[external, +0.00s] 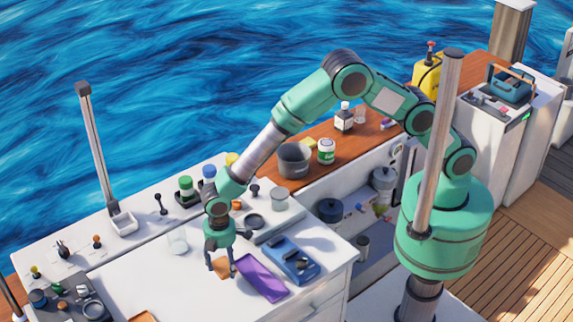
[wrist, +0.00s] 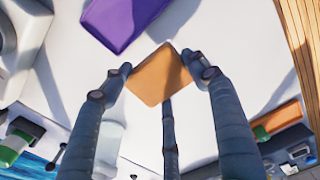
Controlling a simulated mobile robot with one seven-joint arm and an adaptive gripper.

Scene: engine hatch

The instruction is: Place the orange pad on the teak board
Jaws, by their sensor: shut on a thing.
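Whether the pad touches the counter is hard to tell. A brown wooden piece, apparently the teak board (external: 143,317), is cut off by the bottom edge at left.
A purple block (external: 262,278) lies just right of my gripper, with a blue case (external: 290,260) beyond it. A clear glass (external: 177,241) stands behind left. Dark instruments (external: 75,302) fill the left corner. The white counter (external: 165,280) left of my gripper is clear.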

